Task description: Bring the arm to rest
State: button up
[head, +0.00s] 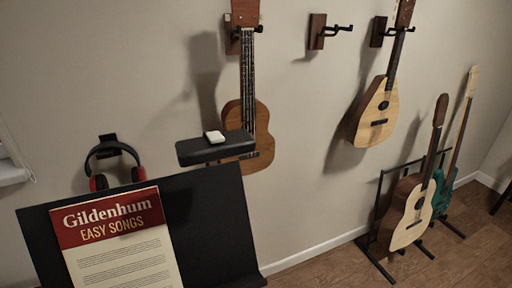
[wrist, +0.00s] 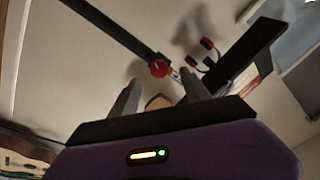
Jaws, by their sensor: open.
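My gripper (wrist: 161,78) shows in the wrist view with its two grey fingers spread apart. I see nothing held between them. Beyond the fingertips are a small red round thing (wrist: 158,68) and the pale wall. The view is tilted, and the distance from the fingers to these things is hard to tell. In the head view neither my gripper nor my arm shows.
In the head view a black music stand (head: 205,215) holds a songbook (head: 118,240). Headphones (head: 113,148) hang on the wall. A black shelf (head: 192,153) bears a small white object (head: 215,136). Guitars hang on the wall; a floor rack (head: 375,250) stands right.

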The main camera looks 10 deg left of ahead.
jog(key=s+d+r+t+h, duration=0.1)
jog(key=d+r+t+h, duration=0.1)
jog(key=d+r, duration=1.05)
jog(key=s+d+r+h, duration=0.2)
jog(key=s+d, duration=0.2)
jog(key=d, duration=0.4)
jog(key=s+d+r+n+g+h, duration=0.1)
jog(key=s+d+r+h, duration=0.1)
jog(key=d, duration=0.6)
jog(key=s+d+r+g+h, duration=0.1)
jog(key=s+d+r+h, duration=0.1)
jog(key=s+d, duration=0.4)
jog(key=shift+s+d+r+h, duration=0.3)
jog(key=shift+d+h, duration=0.6)
jog(key=shift+d, duration=0.65)
